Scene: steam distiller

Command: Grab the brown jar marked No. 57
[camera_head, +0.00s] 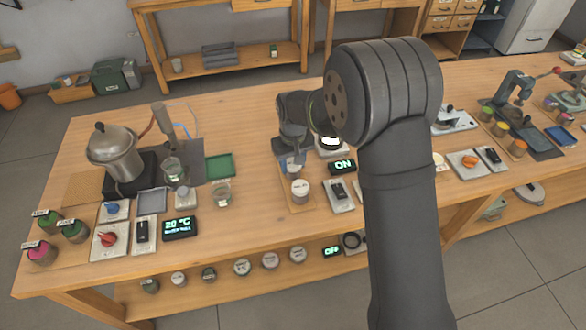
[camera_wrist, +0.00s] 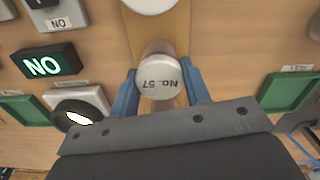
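The jar marked No. 57 (camera_wrist: 160,75) shows in the wrist view from above, its pale round lid bearing upside-down lettering. Its body is mostly hidden under the lid. My gripper (camera_wrist: 159,75) has its two blue fingers on either side of the jar, very close to it. I cannot tell whether they press on it or leave a small gap. In the head view my gripper (camera_head: 292,150) is low over the wooden strip, and the jar is partly hidden there.
Another pale-lidded jar (camera_head: 300,190) stands nearer on the same wooden strip (camera_head: 287,201). A lit display (camera_head: 343,166) and a switch plate (camera_head: 340,193) are to its right. A green tray (camera_head: 219,165) lies to the left. A glass beaker (camera_head: 221,193) stands between bare table patches.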

